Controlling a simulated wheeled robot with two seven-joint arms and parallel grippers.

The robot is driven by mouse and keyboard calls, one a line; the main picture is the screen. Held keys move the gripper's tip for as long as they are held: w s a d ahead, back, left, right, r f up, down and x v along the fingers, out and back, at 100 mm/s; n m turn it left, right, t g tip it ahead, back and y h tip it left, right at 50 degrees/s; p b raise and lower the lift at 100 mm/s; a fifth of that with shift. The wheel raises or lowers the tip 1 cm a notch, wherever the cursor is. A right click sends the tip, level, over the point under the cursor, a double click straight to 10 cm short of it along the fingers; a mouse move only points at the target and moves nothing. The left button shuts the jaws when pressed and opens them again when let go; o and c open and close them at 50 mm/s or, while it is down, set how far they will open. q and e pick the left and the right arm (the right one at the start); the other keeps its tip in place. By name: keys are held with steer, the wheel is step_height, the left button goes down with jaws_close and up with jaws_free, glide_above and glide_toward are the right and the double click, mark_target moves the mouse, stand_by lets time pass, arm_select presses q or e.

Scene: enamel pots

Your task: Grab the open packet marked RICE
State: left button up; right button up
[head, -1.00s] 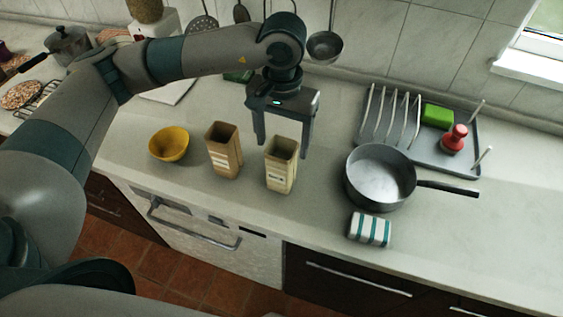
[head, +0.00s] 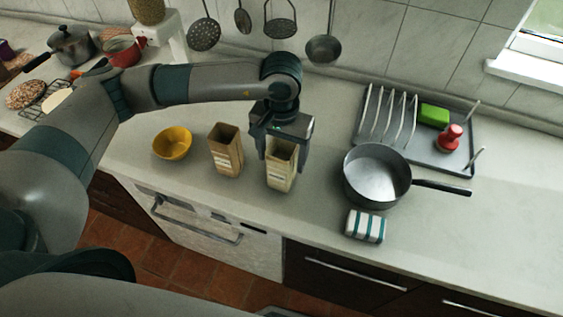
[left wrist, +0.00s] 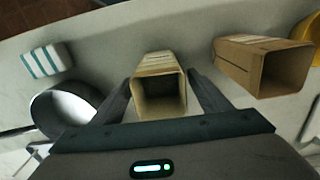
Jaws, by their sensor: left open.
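Two open-topped packets stand upright on the counter. One is pale tan (head: 281,172) and the other, to its left, is browner (head: 226,155). Both bear labels too small to read, so I cannot tell which says RICE. My left gripper (head: 283,148) is open at the pale packet, on its far side in the head view. In the left wrist view the pale packet (left wrist: 160,65) stands between my two spread fingers, its open mouth facing the camera, with a small gap at each side. The browner packet (left wrist: 240,65) is outside the fingers, to the right. My right gripper is not in view.
A yellow bowl (head: 172,143) stands left of the packets. A grey saucepan (head: 376,176) and a striped sponge (head: 365,226) are to the right. A dish rack (head: 430,150) stands behind the pan. The counter's front edge is clear before the packets.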

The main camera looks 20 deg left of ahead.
arm_select(q)
steer(key=shift+f+p, duration=0.35)
steer(key=shift+f, duration=0.8)
steer(key=c, duration=1.4)
steer(key=shift+r, duration=0.2)
